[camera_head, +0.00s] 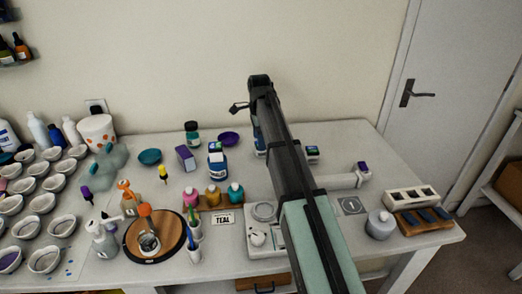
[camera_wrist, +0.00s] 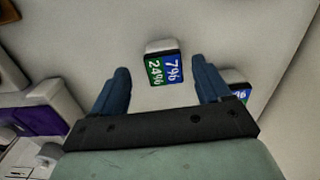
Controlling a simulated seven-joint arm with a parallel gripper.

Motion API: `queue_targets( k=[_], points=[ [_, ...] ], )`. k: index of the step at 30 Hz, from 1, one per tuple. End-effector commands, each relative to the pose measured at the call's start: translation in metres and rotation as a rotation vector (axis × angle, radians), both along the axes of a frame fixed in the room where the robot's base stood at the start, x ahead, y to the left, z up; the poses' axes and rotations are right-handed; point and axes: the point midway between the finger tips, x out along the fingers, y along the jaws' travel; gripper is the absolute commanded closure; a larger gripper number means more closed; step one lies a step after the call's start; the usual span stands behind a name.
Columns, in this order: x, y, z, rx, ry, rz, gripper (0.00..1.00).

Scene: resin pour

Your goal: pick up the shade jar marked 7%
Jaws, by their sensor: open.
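In the wrist view my gripper (camera_wrist: 160,67) is open, with one blue finger on each side of the picture's middle. A small pale jar with a two-part label (camera_wrist: 162,68) shows in the gap between the fingertips. Its label reads 24% on green and 7% on blue, turned sideways. I cannot tell whether the fingers are level with it; neither visibly touches it. A second labelled jar (camera_wrist: 239,93) is partly hidden behind the right finger; only a % sign is readable. In the head view a small jar with a blue and green label (camera_head: 313,152) stands right of my arm. My fingertips are hidden there.
The table's back right is clear.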

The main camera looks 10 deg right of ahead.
Motion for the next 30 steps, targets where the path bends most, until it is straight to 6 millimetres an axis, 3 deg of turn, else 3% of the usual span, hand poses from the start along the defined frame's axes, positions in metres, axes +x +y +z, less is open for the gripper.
queue_targets(
  k=[5,15,22,30],
  points=[
    [0.002,-0.002,-0.01,0.0,0.0,0.0,0.23],
    [0.004,-0.007,-0.05,0.0,0.001,0.001,0.23],
    [0.005,-0.006,-0.052,0.0,-0.001,0.0,0.23],
    [0.005,-0.006,-0.052,0.0,0.0,0.0,0.47]
  ],
)
